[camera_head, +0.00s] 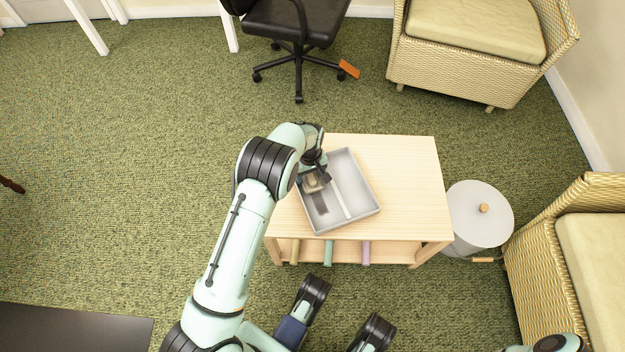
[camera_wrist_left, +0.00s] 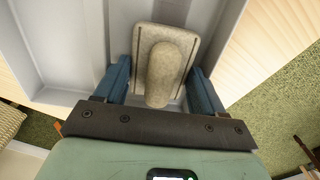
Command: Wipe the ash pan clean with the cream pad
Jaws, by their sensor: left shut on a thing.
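The ash pan (camera_head: 360,190) is a grey rectangular tray with raised walls, lying at an angle on the light wooden table. A pale ridge or strip runs along its length. A dark patch (camera_head: 320,206) shows on its floor left of that strip. My left gripper (camera_head: 314,180) is over the left part of the pan, shut on the cream pad (camera_head: 313,185). In the left wrist view the pad (camera_wrist_left: 150,38) is a flat rounded plate with an upright grip between the blue fingers. Whether the pad touches the pan floor is hard to tell. My right gripper is not in view.
The table (camera_head: 408,175) has bare top right of the pan and several coloured rolls on its lower shelf. A grey lidded bin (camera_head: 480,215) stands close to its right. Wicker armchairs stand top right (camera_head: 475,65) and lower right (camera_head: 560,240).

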